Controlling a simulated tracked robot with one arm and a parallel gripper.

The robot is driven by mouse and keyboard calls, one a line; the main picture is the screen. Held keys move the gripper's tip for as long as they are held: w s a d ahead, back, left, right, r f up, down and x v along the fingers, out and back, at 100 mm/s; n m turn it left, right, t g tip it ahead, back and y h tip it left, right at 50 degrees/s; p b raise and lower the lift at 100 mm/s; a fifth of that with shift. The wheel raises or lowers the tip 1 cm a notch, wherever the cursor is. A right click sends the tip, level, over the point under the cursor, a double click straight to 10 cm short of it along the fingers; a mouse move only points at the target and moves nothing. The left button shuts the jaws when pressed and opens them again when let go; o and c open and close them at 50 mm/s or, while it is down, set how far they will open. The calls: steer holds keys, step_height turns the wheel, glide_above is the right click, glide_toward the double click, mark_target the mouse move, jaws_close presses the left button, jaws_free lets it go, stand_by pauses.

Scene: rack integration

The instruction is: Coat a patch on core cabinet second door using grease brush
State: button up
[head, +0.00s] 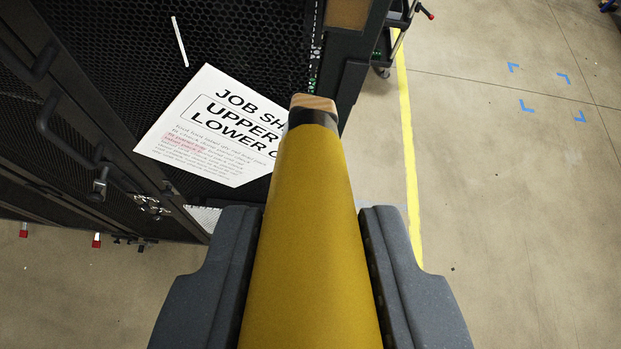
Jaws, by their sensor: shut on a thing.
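My gripper (312,222) is shut on a thick yellow cylinder, which I take to be the grease brush (310,240). It points away from me, with a dark band and a wood-coloured tip at its far end. The tip overlaps the right edge of a job sheet in the picture; I cannot tell whether it touches anything. Black perforated cabinet doors (120,75) fill the left and upper middle. I cannot tell which one is the second door, and no coated patch is visible.
A white job sheet (200,160) with large black print is on the dark mesh. A door handle (55,135) stands out at the left. A cart wheel (383,72) is at the top. Open concrete floor with a yellow line (407,140) and blue corner marks lies to the right.

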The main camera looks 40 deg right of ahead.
mark_target(314, 123)
steer(key=shift+w, duration=0.1)
steer(key=shift+w+d+p, duration=0.55)
steer(key=shift+w+d, duration=0.05)
steer(key=shift+w, duration=0.3)
steer(key=shift+w+d+p, duration=0.6)
steer(key=shift+w+d, duration=0.05)
steer(key=shift+w, duration=0.25)
steer(key=shift+w+d+p, duration=0.55)
steer(key=shift+w+d, duration=0.05)
steer(key=shift+w, duration=0.3)
steer(key=shift+w+d+f, duration=0.15)
steer(key=shift+w+d, duration=0.15)
steer(key=shift+w, duration=0.1)
steer(key=shift+w+d+p, duration=0.35)
steer(key=shift+w+p, duration=0.15)
steer(key=shift+p, duration=0.1)
steer(key=shift+s+d+b, duration=0.2)
steer(key=shift+s+d, duration=0.35)
steer(key=shift+d, duration=0.3)
steer(key=shift+s+d+b, duration=0.15)
steer(key=shift+s+d, duration=0.4)
steer(key=shift+d, duration=0.25)
steer(key=shift+w+a+p, duration=0.15)
steer(key=shift+w+a, duration=0.45)
steer(key=shift+a, duration=0.25)
steer(key=shift+w+a+p, duration=0.15)
steer(key=shift+w+a, duration=0.4)
steer(key=shift+a, duration=0.25)
